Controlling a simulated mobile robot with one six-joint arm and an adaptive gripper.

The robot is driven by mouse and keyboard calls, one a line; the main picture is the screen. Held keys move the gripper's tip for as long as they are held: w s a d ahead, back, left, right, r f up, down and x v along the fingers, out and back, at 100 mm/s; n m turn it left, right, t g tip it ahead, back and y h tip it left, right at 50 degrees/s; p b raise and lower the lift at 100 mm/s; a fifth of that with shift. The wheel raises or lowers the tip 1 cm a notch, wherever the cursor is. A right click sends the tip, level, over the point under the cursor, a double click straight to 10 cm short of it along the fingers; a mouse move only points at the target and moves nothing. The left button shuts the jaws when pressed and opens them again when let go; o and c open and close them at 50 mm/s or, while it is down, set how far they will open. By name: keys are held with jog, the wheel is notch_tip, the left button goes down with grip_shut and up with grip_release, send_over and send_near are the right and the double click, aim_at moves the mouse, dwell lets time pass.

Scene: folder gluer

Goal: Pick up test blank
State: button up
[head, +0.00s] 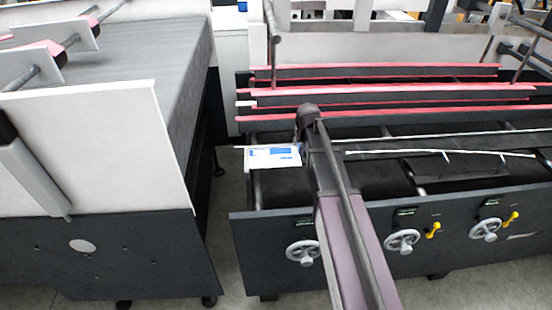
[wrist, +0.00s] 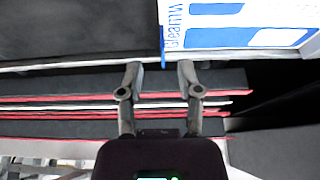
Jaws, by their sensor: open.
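The test blank (head: 272,157) is a flat white piece with blue print. It lies at the left end of the right-hand machine, beside my arm's end. In the wrist view the blank (wrist: 250,22) is at the upper right, cut off by the frame edge, with large lettering on it. My gripper (wrist: 161,73) is open, with two fingers apart and nothing between them. The blank lies ahead and to the right of the fingertips in that view, apart from them. In the head view my arm hides the fingers.
The right-hand machine has red-edged rails (head: 390,91) and a dark front panel with handwheels (head: 303,253) and yellow levers (head: 433,230). A second machine with a grey belt (head: 150,60) and a white side plate (head: 100,140) stands left. A floor gap separates them.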

aim_at(283, 153)
jog(key=shift+b+x, duration=1.9)
jog(key=shift+x, duration=0.4)
jog(key=shift+a, duration=0.15)
jog(key=shift+c, duration=0.2)
grip_shut()
